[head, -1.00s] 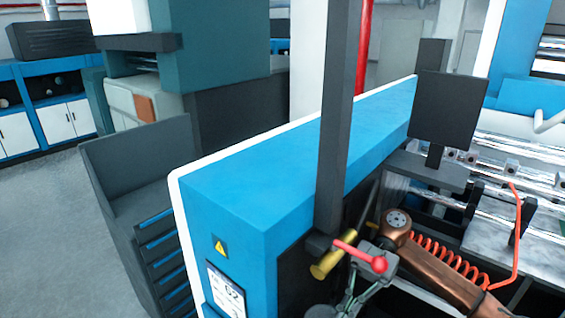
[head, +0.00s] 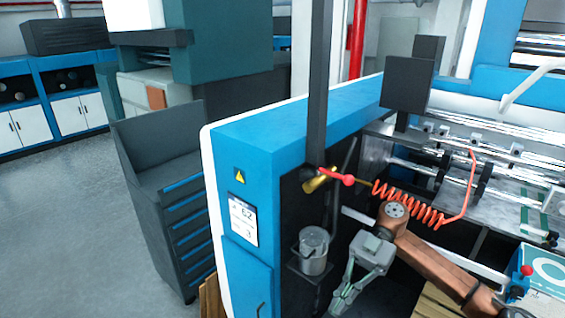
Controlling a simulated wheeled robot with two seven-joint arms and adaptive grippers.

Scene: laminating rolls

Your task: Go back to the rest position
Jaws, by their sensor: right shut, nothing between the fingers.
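My right gripper (head: 342,300) hangs in front of the blue machine's dark side, pointing down and left. Its fingers are shut with nothing between them. My copper-coloured right arm comes in from the lower right. A brass and red nozzle (head: 322,183) sits by the dark post, above and left of the gripper and apart from it. A coiled orange-red hose (head: 408,203) runs from it to the right, behind my arm. My left gripper is not in view.
The blue machine (head: 300,128) fills the middle, with shiny rollers (head: 480,140) at the right. A clear container (head: 313,250) stands in a bracket on its dark side, close left of my gripper. A grey drawer cabinet (head: 190,225) stands left; open floor (head: 80,230) lies beyond.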

